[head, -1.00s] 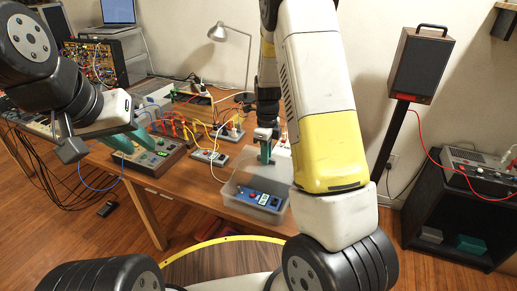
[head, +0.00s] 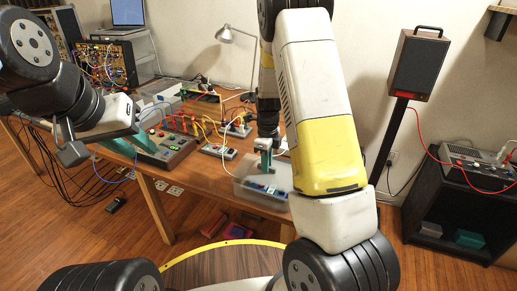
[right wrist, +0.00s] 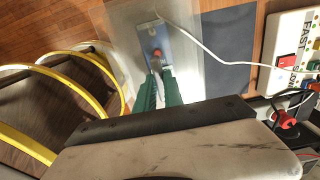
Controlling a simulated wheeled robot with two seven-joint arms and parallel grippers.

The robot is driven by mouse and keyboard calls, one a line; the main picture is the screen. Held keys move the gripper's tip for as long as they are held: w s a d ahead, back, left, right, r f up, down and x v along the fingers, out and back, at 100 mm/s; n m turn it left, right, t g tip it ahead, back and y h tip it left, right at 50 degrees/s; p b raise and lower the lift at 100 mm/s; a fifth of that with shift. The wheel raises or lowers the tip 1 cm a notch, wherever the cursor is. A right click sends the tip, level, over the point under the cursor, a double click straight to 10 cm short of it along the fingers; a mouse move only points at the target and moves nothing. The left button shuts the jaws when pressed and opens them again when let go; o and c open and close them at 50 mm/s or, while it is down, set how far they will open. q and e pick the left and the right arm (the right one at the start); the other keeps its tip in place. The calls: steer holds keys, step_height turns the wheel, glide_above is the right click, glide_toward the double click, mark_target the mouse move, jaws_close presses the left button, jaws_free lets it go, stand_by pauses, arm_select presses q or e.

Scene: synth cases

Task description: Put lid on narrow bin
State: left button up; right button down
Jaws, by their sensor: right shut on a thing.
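The narrow bin (head: 243,197), a translucent plastic tub, stands at the table's front edge, partly behind my right arm. A blue box with red parts (right wrist: 153,38) shows blurred through the plastic. A frosted clear sheet, seemingly the lid (right wrist: 122,30), lies under my right gripper (right wrist: 160,72). My right gripper (head: 265,172) points down over the bin, its green fingers shut on what looks like the lid's grip. I cannot tell whether the lid touches the rim. My left gripper (head: 143,152) is open, its green fingers spread near a control box, holding nothing visible.
The control box (head: 170,148), a power strip (head: 218,152) and several coloured cables lie behind the bin. A lamp (head: 225,34) stands at the back. A white cable (right wrist: 205,55) runs close to my right gripper. A yellow-rimmed round surface (head: 215,262) is in front.

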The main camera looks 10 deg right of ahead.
steer(key=shift+f, duration=0.75)
steer(key=shift+f, duration=0.95)
stand_by(1.0)
steer(key=c, duration=1.4)
jaws_free()
steer(key=shift+r, duration=3.95)
